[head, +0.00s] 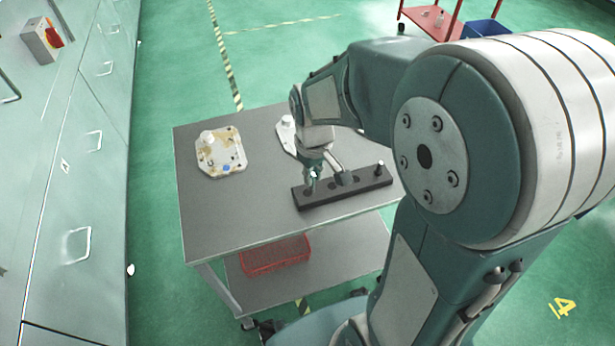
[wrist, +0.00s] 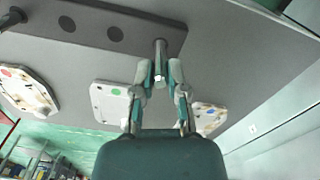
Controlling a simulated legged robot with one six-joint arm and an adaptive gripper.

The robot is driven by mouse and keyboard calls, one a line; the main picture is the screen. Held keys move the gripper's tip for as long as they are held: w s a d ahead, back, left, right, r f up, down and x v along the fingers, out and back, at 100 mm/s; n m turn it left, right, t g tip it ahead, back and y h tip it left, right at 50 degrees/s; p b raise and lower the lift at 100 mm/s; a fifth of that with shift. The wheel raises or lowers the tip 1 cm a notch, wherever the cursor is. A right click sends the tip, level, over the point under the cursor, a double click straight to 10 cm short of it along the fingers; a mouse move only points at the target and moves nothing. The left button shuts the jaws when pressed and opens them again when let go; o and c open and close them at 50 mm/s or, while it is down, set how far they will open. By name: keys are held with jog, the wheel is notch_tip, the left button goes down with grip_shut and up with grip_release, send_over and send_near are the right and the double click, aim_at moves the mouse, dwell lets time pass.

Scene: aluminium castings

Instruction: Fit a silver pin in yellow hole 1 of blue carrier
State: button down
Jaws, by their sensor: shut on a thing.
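The blue carrier (head: 235,157) is a pale plate with tan patches and a blue dot, lying on the left of the grey table. Its numbered holes are too small to make out. In the wrist view it seems to be the partly hidden plate (wrist: 207,119) at the right, behind a finger. My gripper (head: 312,177) is at the left end of the black block, to the right of the carrier. In the wrist view my gripper (wrist: 160,73) is shut on a silver pin (wrist: 160,49). I cannot tell whether the pin still sits in the block.
The black block (head: 345,192) has dark round holes and another pin (head: 380,169) at its right end. A plate (head: 284,135) lies behind my gripper; the wrist view shows a green-dot plate (wrist: 104,104) and a red-dot plate (wrist: 28,95). The table between gripper and carrier is clear.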

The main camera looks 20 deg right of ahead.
jog(key=s+d+r, duration=0.3)
jog(key=s+r, duration=0.4)
jog(key=s, duration=0.4)
jog(key=shift+s+d+r, duration=0.2)
jog(key=shift+d+r, duration=0.1)
jog(key=shift+d, duration=0.1)
